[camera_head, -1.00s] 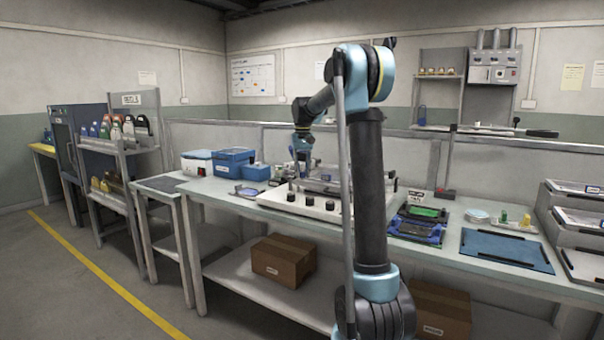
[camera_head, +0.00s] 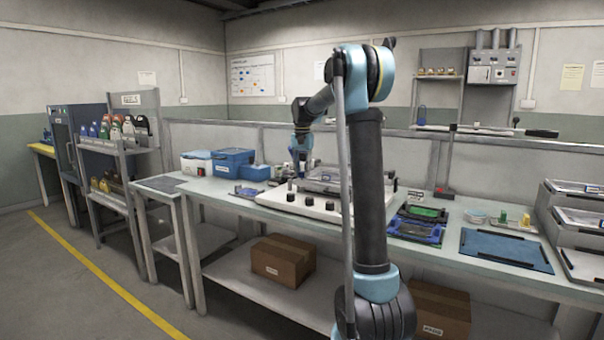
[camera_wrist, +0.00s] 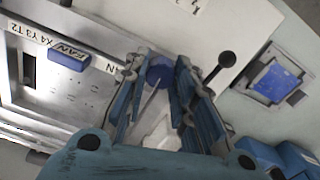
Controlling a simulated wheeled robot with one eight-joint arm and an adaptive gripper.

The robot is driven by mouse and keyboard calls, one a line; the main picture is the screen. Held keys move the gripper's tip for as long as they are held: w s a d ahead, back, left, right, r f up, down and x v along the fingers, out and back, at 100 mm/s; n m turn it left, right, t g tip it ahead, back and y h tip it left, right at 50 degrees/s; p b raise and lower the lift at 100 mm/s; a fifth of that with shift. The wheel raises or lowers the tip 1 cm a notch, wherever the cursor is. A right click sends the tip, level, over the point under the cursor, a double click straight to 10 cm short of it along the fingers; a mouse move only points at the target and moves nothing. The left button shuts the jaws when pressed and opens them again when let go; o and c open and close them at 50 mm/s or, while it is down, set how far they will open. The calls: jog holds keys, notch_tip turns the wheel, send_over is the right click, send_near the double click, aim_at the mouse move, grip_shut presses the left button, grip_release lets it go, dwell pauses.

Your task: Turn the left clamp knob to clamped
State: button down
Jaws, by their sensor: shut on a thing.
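My gripper (camera_wrist: 165,88) points down at the white fixture base (camera_wrist: 240,25) in the wrist view, its blue fingers closed around a round blue knob (camera_wrist: 159,73). The knob is partly hidden by the fingers, so its turn position is hard to read. In the head view my gripper (camera_head: 301,172) is low over the left part of the fixture base (camera_head: 268,199), where the held knob is too small to make out. Several black knobs (camera_head: 330,205) stand along the base's front edge.
A metal plate with a blue FAN label (camera_wrist: 69,54) lies close on the left in the wrist view. A black ball-ended lever (camera_wrist: 227,59) stands right of the fingers. Blue boxes (camera_head: 232,161) and a blue-screened device (camera_head: 247,192) are left of the fixture; a blue mat (camera_head: 507,250) lies far right.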

jog(key=shift+w, duration=0.1)
jog(key=c, duration=1.3)
grip_release()
jog(key=shift+c, duration=0.2)
notch_tip(320, 180, up, 12)
jog(key=shift+f, duration=0.1)
